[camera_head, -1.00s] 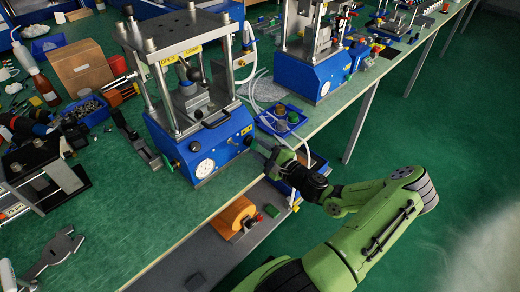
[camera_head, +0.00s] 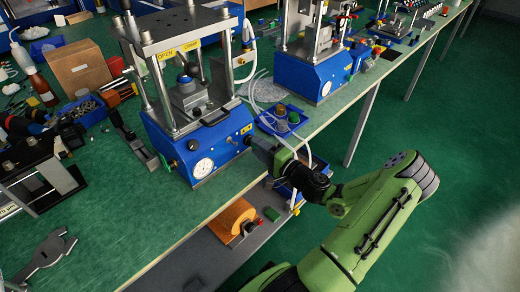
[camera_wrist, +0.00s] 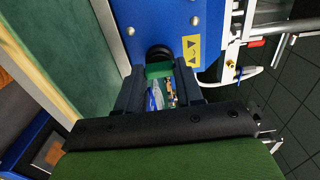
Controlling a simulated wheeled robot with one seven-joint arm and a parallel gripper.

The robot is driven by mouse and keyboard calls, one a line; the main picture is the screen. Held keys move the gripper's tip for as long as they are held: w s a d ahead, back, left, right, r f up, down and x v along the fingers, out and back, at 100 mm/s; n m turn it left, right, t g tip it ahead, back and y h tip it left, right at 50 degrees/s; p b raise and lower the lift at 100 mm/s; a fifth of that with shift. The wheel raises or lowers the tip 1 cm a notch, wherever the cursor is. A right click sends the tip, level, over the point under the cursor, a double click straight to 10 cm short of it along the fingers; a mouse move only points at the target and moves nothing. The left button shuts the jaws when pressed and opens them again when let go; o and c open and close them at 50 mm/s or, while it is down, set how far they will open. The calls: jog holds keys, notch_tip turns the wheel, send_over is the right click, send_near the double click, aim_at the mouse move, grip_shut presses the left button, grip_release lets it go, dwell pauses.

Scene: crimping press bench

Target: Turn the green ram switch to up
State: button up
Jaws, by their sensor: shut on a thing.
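The blue press (camera_head: 175,150) stands at the bench edge, with a round gauge on its front panel. My gripper (camera_head: 258,147) reaches the right end of that panel. In the wrist view my gripper (camera_wrist: 158,82) is shut on the green ram switch (camera_wrist: 158,70), which sits between the two dark fingers. A black round base (camera_wrist: 158,52) shows between the green piece and the blue panel. A yellow label with arrows (camera_wrist: 191,50) is beside it. The switch's exact angle is hard to tell, as the fingers cover its sides.
A blue tray with small cups (camera_head: 280,122) lies right of the press. A second blue press (camera_head: 315,75) stands farther back. The green floor to the right is clear.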

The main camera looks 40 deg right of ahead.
dwell(0.4)
jog(key=o, duration=1)
jog(key=shift+o, duration=0.2)
jog(key=s+p, duration=0.2)
jog(key=s, duration=1.3)
jog(key=shift+s+d+p, duration=0.2)
jog(key=shift+s+p, duration=0.15)
